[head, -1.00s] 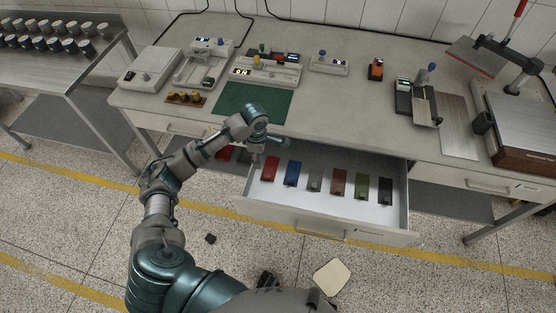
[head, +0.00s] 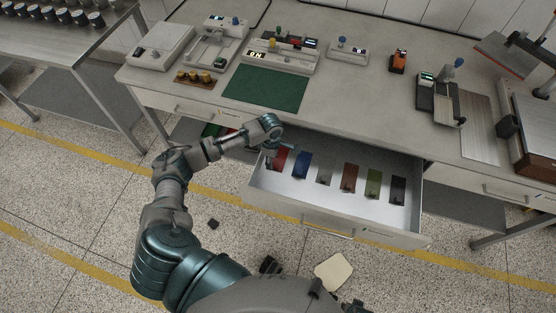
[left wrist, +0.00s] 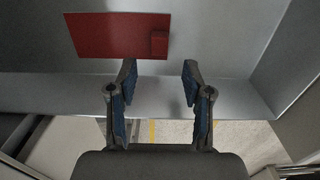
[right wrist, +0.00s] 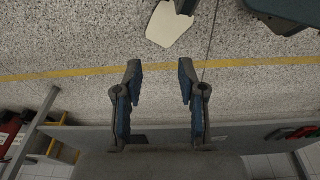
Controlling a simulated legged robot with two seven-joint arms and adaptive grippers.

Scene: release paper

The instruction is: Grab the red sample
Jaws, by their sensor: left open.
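The red sample (head: 280,161) is a flat red plate at the left end of a row in the open drawer (head: 330,222). In the left wrist view the red sample (left wrist: 108,35) shows a small raised red block at its right end. My left gripper (left wrist: 160,70) is open and empty, its fingertips just short of the plate's near edge in that view, near the block. In the head view my left gripper (head: 272,150) hangs over the drawer's left end and partly hides the red sample. My right gripper (right wrist: 160,68) is open and empty, with floor behind it.
The blue sample (head: 302,165) lies just right of the red one, then grey, brown, green (head: 373,184) and black plates. The drawer walls stand around them. The desk top (head: 350,95) is above, with a green mat (head: 265,88) and several instruments. A pale sheet (head: 334,271) lies on the floor.

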